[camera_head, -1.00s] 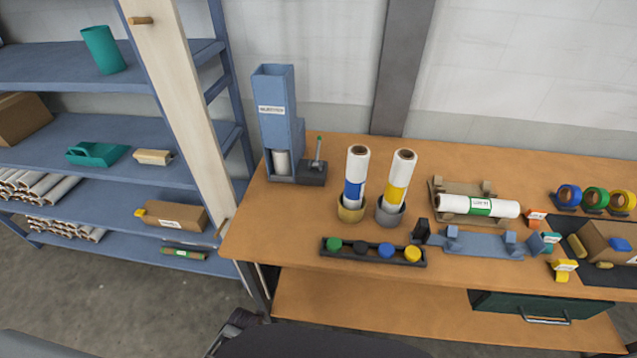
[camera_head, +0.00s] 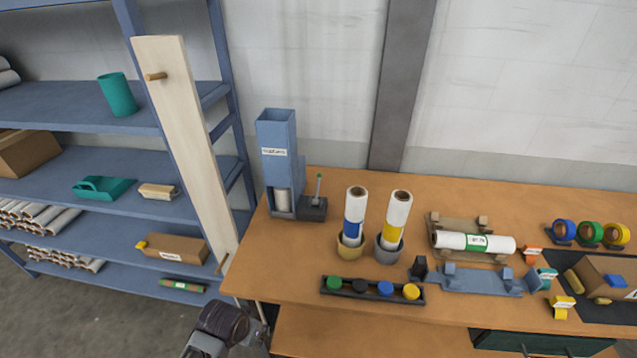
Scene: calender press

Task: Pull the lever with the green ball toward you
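The lever (camera_head: 318,190) is a thin grey stick with a small green ball (camera_head: 319,176) on top. It stands about upright on a dark block (camera_head: 313,209) beside the blue dispenser (camera_head: 278,165), near the back left of the bench. My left gripper (camera_head: 262,326) is at the bottom, by the bench's front left corner, well below and in front of the lever and not touching it. Its fingers are small and partly hidden by my dark wrist, so I cannot tell whether they are open. My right gripper is out of view.
Two upright rolls in cups (camera_head: 350,243) stand right of the lever. A rack of coloured knobs (camera_head: 372,290) lies along the bench front (camera_head: 290,275). A leaning board (camera_head: 185,150) and blue shelves (camera_head: 80,100) are at the left. Bench between lever and front left edge is clear.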

